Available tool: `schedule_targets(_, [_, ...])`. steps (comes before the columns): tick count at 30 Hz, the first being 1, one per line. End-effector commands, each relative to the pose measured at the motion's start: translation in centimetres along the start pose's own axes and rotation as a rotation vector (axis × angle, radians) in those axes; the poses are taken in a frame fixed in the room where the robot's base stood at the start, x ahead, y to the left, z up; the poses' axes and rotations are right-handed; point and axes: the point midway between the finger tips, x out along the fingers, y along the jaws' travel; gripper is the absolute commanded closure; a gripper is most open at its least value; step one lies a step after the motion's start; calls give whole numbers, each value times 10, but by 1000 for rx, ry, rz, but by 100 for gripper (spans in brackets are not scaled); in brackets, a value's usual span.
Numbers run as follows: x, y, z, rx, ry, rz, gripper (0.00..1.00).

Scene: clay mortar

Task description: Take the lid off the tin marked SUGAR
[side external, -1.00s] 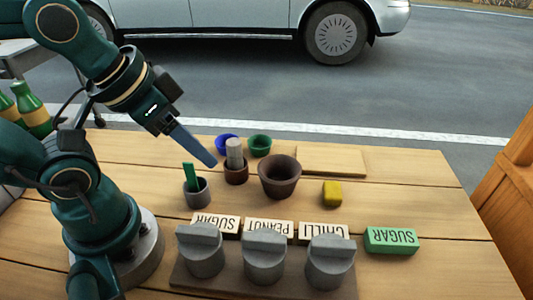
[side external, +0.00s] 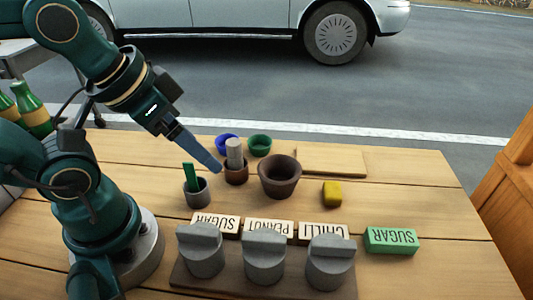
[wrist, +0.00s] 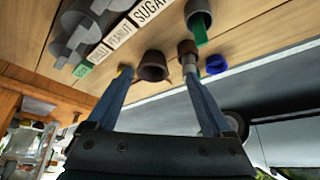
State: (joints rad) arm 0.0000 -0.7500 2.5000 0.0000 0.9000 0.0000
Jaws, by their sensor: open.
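Three grey lidded tins stand in a row on a dark board at the front of the table. My gripper (side external: 217,168) is open and empty, above the table's back left, near a small brown pot. It is well apart from the tins. In the wrist view its two fingers (wrist: 160,85) are spread wide.
The PEANUT tin (side external: 264,258) and CHILLI tin (side external: 330,262) stand close beside the SUGAR tin. A green SUGAR block (side external: 391,240) lies at right. A clay mortar (side external: 279,178), a brown pot with a grey pestle (side external: 235,155), a grey cup (side external: 197,192) and a yellow block (side external: 332,194) stand behind.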

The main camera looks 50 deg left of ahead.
Motion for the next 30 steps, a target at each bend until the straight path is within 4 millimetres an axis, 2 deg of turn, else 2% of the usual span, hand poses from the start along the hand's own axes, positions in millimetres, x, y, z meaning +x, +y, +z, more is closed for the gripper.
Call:
schedule_targets(8, [0, 0, 1, 3, -3, 0, 0])
schedule_targets(14, [-8, 1, 5, 65, -98, 1, 0])
schedule_targets(22, [-9, 25, 11, 324, -403, 51, 0])
schedule_targets(30, [4, 60, 26, 630, -701, 60, 0])
